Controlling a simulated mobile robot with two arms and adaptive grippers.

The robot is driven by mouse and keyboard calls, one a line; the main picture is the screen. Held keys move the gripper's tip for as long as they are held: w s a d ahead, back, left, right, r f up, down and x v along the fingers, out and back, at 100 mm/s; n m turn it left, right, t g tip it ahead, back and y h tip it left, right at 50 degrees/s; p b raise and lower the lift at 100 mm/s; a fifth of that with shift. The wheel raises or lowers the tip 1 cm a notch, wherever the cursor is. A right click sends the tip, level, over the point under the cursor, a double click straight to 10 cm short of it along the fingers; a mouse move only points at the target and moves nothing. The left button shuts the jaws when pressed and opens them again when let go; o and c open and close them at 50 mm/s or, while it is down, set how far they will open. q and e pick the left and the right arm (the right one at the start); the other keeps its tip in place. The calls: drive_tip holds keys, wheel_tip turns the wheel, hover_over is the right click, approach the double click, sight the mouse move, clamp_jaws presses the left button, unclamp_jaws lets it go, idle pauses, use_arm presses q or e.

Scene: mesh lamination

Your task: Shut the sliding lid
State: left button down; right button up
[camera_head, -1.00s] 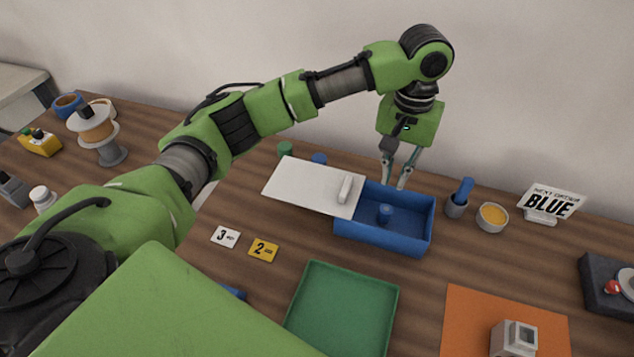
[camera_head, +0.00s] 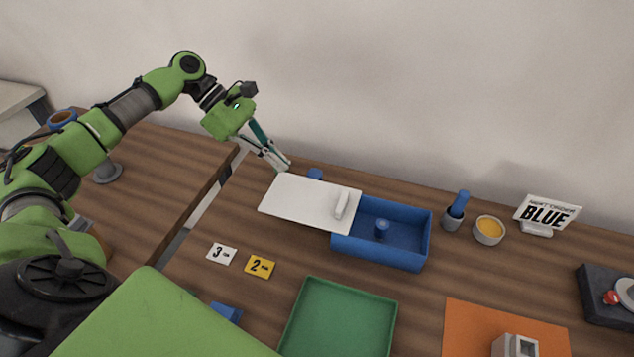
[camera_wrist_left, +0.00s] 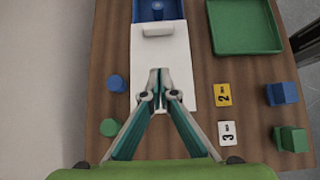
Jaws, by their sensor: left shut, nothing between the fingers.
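The white sliding lid (camera_head: 295,203) sits drawn out to the left of the blue box (camera_head: 378,252), covering at most its left edge. The box is mostly open, with a small blue peg (camera_head: 382,229) inside. A raised white handle (camera_head: 341,205) stands near the lid's right end. My left gripper (camera_head: 284,166) is shut and empty, by the lid's far left corner in the head view. In the left wrist view the shut fingertips (camera_wrist_left: 160,77) appear over the lid (camera_wrist_left: 175,55), with the handle (camera_wrist_left: 158,30) and box beyond. I cannot tell whether they touch. My right gripper is not in view.
A blue cylinder (camera_head: 315,174) and a green cylinder (camera_wrist_left: 110,127) stand behind the lid. Number cards (camera_head: 260,267) and a green tray (camera_head: 342,325) lie in front.

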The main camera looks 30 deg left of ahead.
sight(327, 204)
use_arm(q)
drive_tip(key=p+x, duration=0.1)
drive_tip(key=x, duration=0.3)
drive_tip(key=shift+d, duration=0.15)
drive_tip(key=p+x, duration=0.1)
drive_tip(key=x, duration=0.4)
drive_tip(key=shift+d, duration=0.15)
drive_tip(key=d+p, duration=0.1)
drive_tip(key=d, duration=0.2)
drive_tip(key=shift+w+d+f+p, duration=0.15)
drive_tip(key=shift+w+f+p, duration=0.05)
drive_tip(key=shift+w+p, duration=0.2)
drive_tip(key=shift+d+f, duration=0.1)
drive_tip(key=shift+d, duration=0.3)
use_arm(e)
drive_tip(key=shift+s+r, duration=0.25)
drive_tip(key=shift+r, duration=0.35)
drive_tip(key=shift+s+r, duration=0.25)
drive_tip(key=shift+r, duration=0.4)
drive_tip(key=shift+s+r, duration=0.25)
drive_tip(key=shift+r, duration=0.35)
use_arm(q)
drive_tip(key=shift+w, duration=0.15)
